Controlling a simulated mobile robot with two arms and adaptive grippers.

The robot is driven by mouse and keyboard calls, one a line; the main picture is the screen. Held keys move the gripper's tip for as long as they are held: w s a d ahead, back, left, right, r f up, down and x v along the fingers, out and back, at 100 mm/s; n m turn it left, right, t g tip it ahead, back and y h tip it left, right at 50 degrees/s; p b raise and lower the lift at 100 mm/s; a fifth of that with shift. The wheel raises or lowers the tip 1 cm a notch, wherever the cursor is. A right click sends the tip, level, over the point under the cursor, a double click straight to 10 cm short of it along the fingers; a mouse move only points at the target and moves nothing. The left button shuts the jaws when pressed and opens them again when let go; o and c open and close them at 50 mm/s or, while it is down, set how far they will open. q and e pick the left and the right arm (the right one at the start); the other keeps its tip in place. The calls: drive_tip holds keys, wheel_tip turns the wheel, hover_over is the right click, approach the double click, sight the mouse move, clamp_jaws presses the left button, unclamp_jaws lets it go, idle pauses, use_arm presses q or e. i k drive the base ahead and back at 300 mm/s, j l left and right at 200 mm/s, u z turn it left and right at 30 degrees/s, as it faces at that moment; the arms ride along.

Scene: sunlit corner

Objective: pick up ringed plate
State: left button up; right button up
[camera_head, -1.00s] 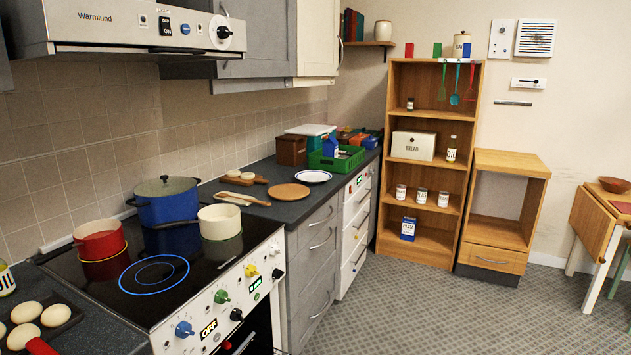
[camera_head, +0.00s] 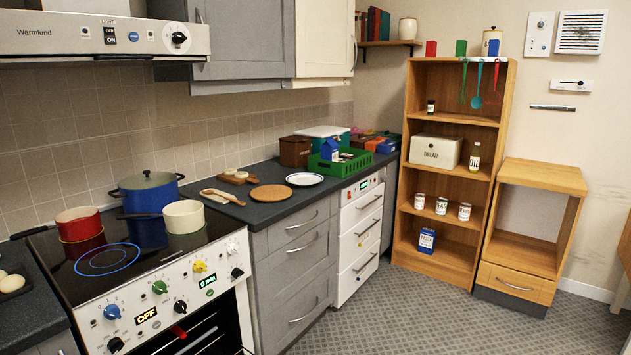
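The ringed plate (camera_head: 304,179) is white with a dark ring near its rim. It lies flat on the dark counter (camera_head: 262,210), to the right of a round wooden board (camera_head: 270,193) and in front of the green crate (camera_head: 342,165). Nothing covers it. Neither of my grippers shows in the head view.
The stove (camera_head: 150,270) at left carries a blue pot (camera_head: 148,193), a red pot (camera_head: 79,222) and a cream pan (camera_head: 184,216). A wooden shelf (camera_head: 440,262) stands at right. The patterned floor before the drawers is clear.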

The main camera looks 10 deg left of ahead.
sight(298, 179)
drive_tip(key=i+l+u, duration=0.1)
drive_tip(key=i+l, duration=0.35)
drive_tip(key=i+l+u, duration=0.1)
drive_tip(key=i+l, duration=0.75)
drive_tip(key=l, duration=0.3)
drive_tip(key=i+j+u, duration=0.05)
